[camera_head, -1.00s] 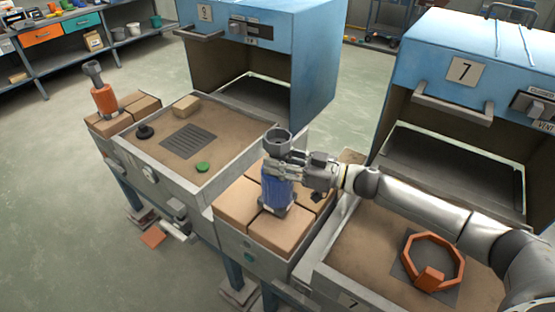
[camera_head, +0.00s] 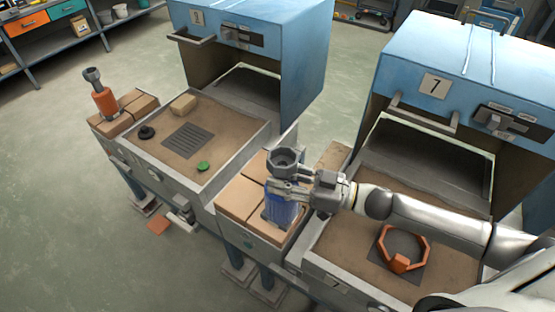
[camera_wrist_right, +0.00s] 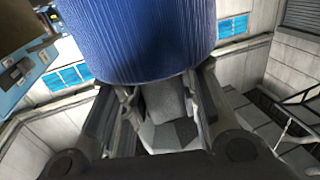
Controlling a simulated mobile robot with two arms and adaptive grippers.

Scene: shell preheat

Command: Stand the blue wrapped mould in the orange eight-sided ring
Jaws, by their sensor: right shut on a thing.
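The blue wrapped mould (camera_head: 281,213) has a grey cup-like top (camera_head: 285,158) and stands upright over the brick-topped stand. My right gripper (camera_head: 276,188) is shut on it just below the cup. I cannot tell whether its base touches the bricks. In the right wrist view the blue wrap (camera_wrist_right: 140,38) fills the top, close against the fingers. The orange eight-sided ring (camera_head: 424,244) lies on a dark plate in the sandy tray in front of oven 7, right of the mould, partly under my right arm's line. My left gripper is not in view.
Light brown bricks (camera_head: 242,197) lie below the mould. Blue oven 7 (camera_head: 455,75) stands behind the ring's tray (camera_head: 335,287). Another blue oven (camera_head: 300,50) stands at the back, with a tray (camera_head: 228,150) holding a grate, a green disc and a black knob. An orange wrapped mould (camera_head: 104,100) stands far left.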

